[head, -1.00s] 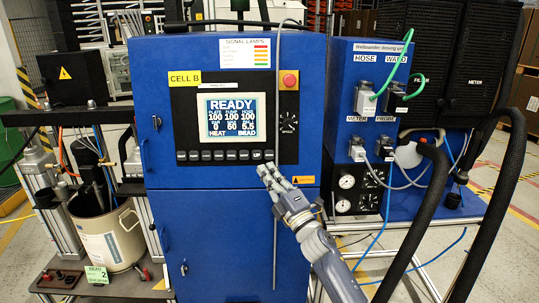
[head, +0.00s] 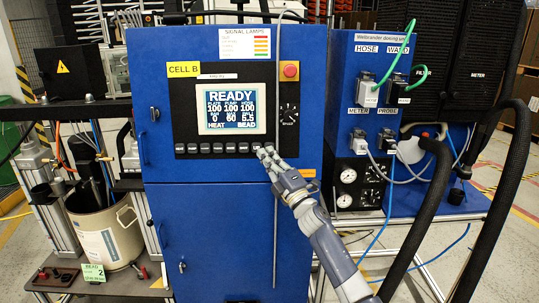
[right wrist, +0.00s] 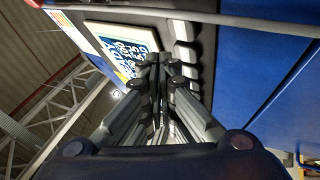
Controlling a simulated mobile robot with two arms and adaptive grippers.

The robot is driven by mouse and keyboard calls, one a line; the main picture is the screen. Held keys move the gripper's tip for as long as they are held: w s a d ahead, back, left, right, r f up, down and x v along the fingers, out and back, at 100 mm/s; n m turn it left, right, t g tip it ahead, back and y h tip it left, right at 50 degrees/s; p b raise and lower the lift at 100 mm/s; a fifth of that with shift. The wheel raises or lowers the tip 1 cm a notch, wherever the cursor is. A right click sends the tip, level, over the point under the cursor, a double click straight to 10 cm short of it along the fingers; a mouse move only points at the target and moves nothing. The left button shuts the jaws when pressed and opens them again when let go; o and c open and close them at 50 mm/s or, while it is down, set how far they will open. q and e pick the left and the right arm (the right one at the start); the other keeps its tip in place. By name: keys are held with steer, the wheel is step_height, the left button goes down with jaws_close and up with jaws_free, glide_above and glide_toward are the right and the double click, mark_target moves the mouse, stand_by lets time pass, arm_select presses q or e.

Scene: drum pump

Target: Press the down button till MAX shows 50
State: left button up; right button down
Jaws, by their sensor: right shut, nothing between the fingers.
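The control panel's screen (head: 231,113) on the blue cabinet reads READY, with 100, 100, 100 in its upper number row. The lower row seems to read 0, 50 or 60, and 5.5; its small labels are too blurred to read. Below it runs a row of dark buttons (head: 205,148). My right gripper (head: 264,151) is shut and empty, its fingertips at the right end of this row, covering the buttons there. Contact cannot be told. In the right wrist view the closed fingers (right wrist: 160,65) point toward the panel, close to the buttons (right wrist: 182,30). My left gripper is out of view.
A red stop button (head: 290,70) and a dark dial (head: 289,114) sit right of the screen. A blue connector unit (head: 345,130) with cables stands to the right. A pail (head: 102,238) stands at the left. Thick black hoses (head: 418,220) hang at the right.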

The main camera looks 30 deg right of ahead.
steer(key=shift+w+d+f+b, duration=0.15)
steer(key=shift+w+d+b, duration=0.3)
steer(key=shift+w, duration=0.35)
steer(key=shift+d, duration=0.1)
stand_by(0.9)
steer(key=shift+w+d+f+b, duration=0.1)
steer(key=shift+w+d+b, duration=0.05)
steer(key=shift+w+b, duration=0.2)
steer(key=shift+w+d+b, duration=0.2)
steer(key=shift+w+b, duration=0.15)
stand_by(0.7)
steer(key=shift+s, duration=0.15)
steer(key=shift+s+a+p, duration=0.4)
steer(key=shift+s+p, duration=0.15)
steer(key=shift+s, duration=0.05)
